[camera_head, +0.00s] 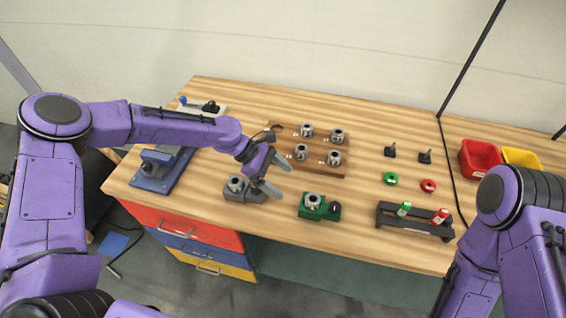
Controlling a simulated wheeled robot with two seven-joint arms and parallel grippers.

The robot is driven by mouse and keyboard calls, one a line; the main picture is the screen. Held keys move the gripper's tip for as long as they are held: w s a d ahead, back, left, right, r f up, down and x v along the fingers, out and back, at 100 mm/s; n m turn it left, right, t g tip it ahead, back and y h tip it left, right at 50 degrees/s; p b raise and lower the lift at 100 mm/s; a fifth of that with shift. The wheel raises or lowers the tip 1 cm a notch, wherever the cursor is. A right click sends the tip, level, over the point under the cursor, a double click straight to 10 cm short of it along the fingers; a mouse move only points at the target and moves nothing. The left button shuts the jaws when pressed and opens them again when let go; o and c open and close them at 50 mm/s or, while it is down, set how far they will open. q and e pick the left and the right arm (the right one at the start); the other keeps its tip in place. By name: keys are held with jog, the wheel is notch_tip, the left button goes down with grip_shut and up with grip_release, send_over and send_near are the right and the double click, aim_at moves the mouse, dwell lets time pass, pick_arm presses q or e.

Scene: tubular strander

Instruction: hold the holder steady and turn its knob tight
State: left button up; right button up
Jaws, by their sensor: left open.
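A green holder (308,213) stands near the front edge of the table, with a grey metal ring-shaped part (313,199) in it and a dark knob (334,208) at its right side. A grey holder (238,197) with a similar metal part (236,184) stands to its left. My left gripper (277,178) is open, its fingers above and just right of the grey holder and apart from the green one. Part of the grey holder is hidden behind the gripper. My right arm shows at the right, but its gripper is out of view.
A brown board (313,167) with several metal parts lies behind the holders. A black rack (413,221) with a green and a red piece stands to the right. Green (390,179) and red (428,186) rings lie behind it. A blue fixture (160,172) is at the left.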

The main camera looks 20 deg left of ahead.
aim_at(304, 201)
pick_arm(q)
jog(key=d+f+b, duration=0.1)
jog(key=f+b, duration=0.1)
jog(key=b, duration=0.1)
jog(key=s+d+f+b, duration=0.1)
jog(key=d+f+b, duration=0.1)
jog(key=b, duration=0.1)
jog(key=shift+s+d+f, duration=0.2)
jog(key=shift+d, duration=0.05)
jog(key=s+d, duration=0.1)
jog(key=d, duration=0.1)
jog(key=shift+s+d+f, duration=0.3)
jog(key=shift+s+d, duration=0.1)
jog(key=shift+w+d+f+b, duration=0.45)
jog(key=shift+w+d+f, duration=0.3)
jog(key=shift+w+f, duration=0.3)
jog(key=shift+s, duration=0.25)
jog(key=shift+s+r, duration=0.2)
jog(key=c, duration=1.5)
pick_arm(e)
notch_tip(304, 201, down, 7)
jog(key=s, duration=0.1)
jog(key=shift+s, duration=0.35)
pick_arm(q)
jog(key=shift+f, duration=0.15)
